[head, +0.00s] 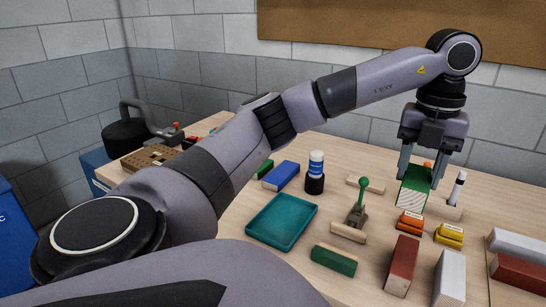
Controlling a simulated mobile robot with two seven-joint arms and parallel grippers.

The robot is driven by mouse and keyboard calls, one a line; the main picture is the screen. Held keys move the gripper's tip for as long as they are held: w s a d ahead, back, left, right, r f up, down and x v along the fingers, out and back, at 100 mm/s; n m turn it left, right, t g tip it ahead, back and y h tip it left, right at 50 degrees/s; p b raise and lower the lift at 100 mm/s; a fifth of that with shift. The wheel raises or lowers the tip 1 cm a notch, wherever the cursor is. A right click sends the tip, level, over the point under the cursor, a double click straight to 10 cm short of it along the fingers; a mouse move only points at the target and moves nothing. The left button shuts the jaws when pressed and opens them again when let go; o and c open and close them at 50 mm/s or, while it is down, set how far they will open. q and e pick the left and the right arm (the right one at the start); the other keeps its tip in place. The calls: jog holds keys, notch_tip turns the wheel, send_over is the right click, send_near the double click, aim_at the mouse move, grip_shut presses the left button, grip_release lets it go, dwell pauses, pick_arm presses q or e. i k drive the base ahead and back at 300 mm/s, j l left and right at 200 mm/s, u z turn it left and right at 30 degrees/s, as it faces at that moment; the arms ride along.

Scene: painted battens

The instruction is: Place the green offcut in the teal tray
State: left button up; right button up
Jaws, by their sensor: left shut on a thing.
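The green offcut (412,187) is a block with a green top and a pale, streaked end facing me. It is at the right side of the workbench. My left gripper (419,175) points down and is shut on it, with one finger at each side. I cannot tell whether the offcut touches the bench. The teal tray (282,221) lies flat and empty at the middle of the bench, to the left of the gripper. My right gripper is not in view.
A clamp with a green knob (356,212) stands between tray and offcut. Orange (410,222) and yellow (449,234) items, a green batten (334,259), a dark red batten (401,264) and a white batten (450,277) lie in front.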

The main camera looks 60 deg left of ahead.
aim_at(283, 221)
jog(key=k+j, duration=0.15)
jog(key=j, duration=0.25)
jog(key=k+j, duration=0.1)
jog(key=j, duration=0.3)
jog(key=k+j, duration=0.15)
jog(key=j, duration=0.3)
